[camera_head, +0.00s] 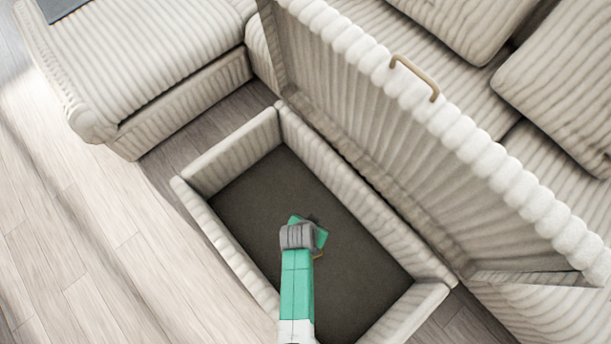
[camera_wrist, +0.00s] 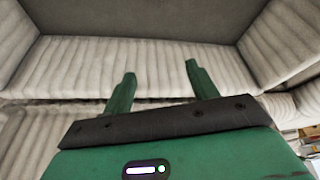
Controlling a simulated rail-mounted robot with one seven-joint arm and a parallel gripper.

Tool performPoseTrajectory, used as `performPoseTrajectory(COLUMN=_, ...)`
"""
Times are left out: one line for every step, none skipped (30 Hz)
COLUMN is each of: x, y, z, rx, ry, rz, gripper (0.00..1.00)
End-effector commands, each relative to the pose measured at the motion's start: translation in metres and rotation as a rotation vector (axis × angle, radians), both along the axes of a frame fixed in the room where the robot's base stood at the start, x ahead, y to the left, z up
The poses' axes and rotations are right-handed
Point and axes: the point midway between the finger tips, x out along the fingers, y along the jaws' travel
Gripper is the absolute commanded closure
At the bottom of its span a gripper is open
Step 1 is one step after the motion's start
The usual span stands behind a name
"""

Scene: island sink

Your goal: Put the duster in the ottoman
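The ottoman (camera_head: 350,190) is a cream ribbed box with a dark floor. Its lid (camera_head: 400,130) is raised and has a tan handle on its edge. My gripper (camera_head: 310,228) is over the box's interior in the head view, with its fingertips mostly hidden there. In the wrist view my gripper (camera_wrist: 160,70) shows two green fingers apart, with nothing between them. A ribbed wall of the ottoman (camera_wrist: 75,65) and its dark floor lie beyond the fingers. I cannot make out the duster in either view. A small tan sliver shows beside the gripper in the head view; I cannot tell what it is.
A cream ribbed sofa (camera_head: 160,45) runs behind and to the left of the ottoman, with cushions (camera_head: 560,85) at the upper right. The wood floor (camera_head: 90,230) at the left is clear. Some blurred items (camera_wrist: 305,140) show at the right edge of the wrist view.

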Motion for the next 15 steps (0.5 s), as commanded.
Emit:
performPoseTrajectory(x=0.0, y=0.0, z=0.0, rx=0.0, ry=0.0, rz=0.0, gripper=0.42)
performPoseTrajectory(x=0.0, y=0.0, z=0.0, rx=0.0, ry=0.0, rz=0.0, gripper=0.42)
performPoseTrajectory(x=0.0, y=0.0, z=0.0, rx=0.0, ry=0.0, rz=0.0, gripper=0.42)
performPoseTrajectory(x=0.0, y=0.0, z=0.001, rx=0.0, ry=0.0, rz=0.0, gripper=0.42)
performPoseTrajectory(x=-0.001, y=0.0, z=0.004, rx=0.0, ry=0.0, rz=0.0, gripper=0.42)
performPoseTrajectory(x=-0.003, y=0.001, z=0.009, rx=0.0, ry=0.0, rz=0.0, gripper=0.42)
performPoseTrajectory(x=-0.004, y=0.002, z=0.015, rx=0.0, ry=-0.001, rz=0.0, gripper=0.42)
performPoseTrajectory(x=-0.006, y=0.002, z=0.022, rx=0.0, ry=-0.001, rz=0.0, gripper=0.42)
performPoseTrajectory(x=-0.01, y=0.004, z=0.031, rx=0.0, ry=0.0, rz=0.0, gripper=0.42)
performPoseTrajectory(x=-0.012, y=0.005, z=0.037, rx=0.0, ry=-0.001, rz=0.0, gripper=0.42)
performPoseTrajectory(x=-0.014, y=0.006, z=0.043, rx=0.0, ry=-0.001, rz=0.0, gripper=0.42)
performPoseTrajectory(x=-0.017, y=0.007, z=0.05, rx=0.0, ry=0.0, rz=0.001, gripper=0.42)
performPoseTrajectory(x=-0.019, y=0.008, z=0.055, rx=0.0, ry=0.0, rz=0.001, gripper=0.42)
performPoseTrajectory(x=-0.021, y=0.009, z=0.059, rx=0.0, ry=0.0, rz=0.001, gripper=0.42)
performPoseTrajectory(x=-0.023, y=0.009, z=0.064, rx=-0.001, ry=-0.001, rz=0.001, gripper=0.42)
